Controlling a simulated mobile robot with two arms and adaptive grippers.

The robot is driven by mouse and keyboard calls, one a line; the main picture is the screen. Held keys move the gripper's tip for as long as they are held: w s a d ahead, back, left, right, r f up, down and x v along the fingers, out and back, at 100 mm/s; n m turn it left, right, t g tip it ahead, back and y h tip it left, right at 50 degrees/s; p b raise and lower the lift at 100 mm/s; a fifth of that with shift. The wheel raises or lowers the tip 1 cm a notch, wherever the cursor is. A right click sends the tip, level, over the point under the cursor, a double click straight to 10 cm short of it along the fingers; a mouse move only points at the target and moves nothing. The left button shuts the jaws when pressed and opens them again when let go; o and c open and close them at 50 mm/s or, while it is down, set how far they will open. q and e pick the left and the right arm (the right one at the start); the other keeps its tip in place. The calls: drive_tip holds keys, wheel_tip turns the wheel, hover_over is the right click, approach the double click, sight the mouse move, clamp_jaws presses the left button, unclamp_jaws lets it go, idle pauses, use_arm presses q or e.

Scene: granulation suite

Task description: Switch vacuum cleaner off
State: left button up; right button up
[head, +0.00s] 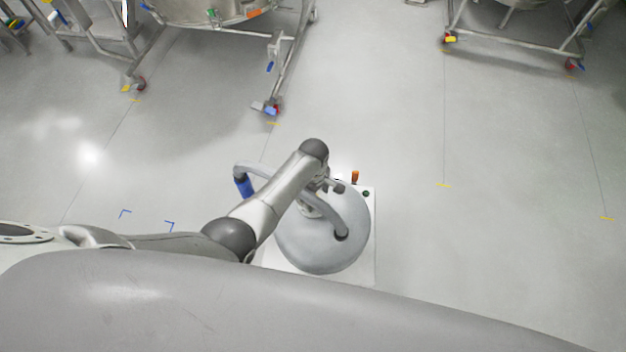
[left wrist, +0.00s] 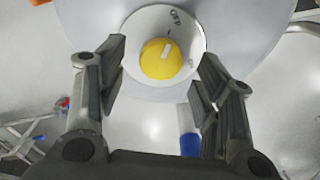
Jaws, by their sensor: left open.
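The vacuum cleaner (head: 350,252) has a round grey top and stands below my left arm in the head view. In the left wrist view its top (left wrist: 88,18) carries a white dial plate (left wrist: 140,27) with a yellow knob (left wrist: 152,66). The knob's white mark points up and slightly right, roughly toward the printed OFF. My left gripper (left wrist: 163,64) is open, with one finger on each side of the knob and gaps between. In the head view, my left gripper (head: 334,186) is over the cleaner's top, and the arm hides the knob. My right gripper is not in view.
A grey hose with a blue cuff (head: 243,187) loops left of the cleaner. A small orange piece (head: 355,176) stands at its back edge. Wheeled steel frames (head: 285,75) stand at the back left and back right (head: 510,52). The floor to the right is clear.

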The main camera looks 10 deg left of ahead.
use_arm(q)
wheel_tip(320, 180, up, 10)
idle(0.5)
idle(0.5)
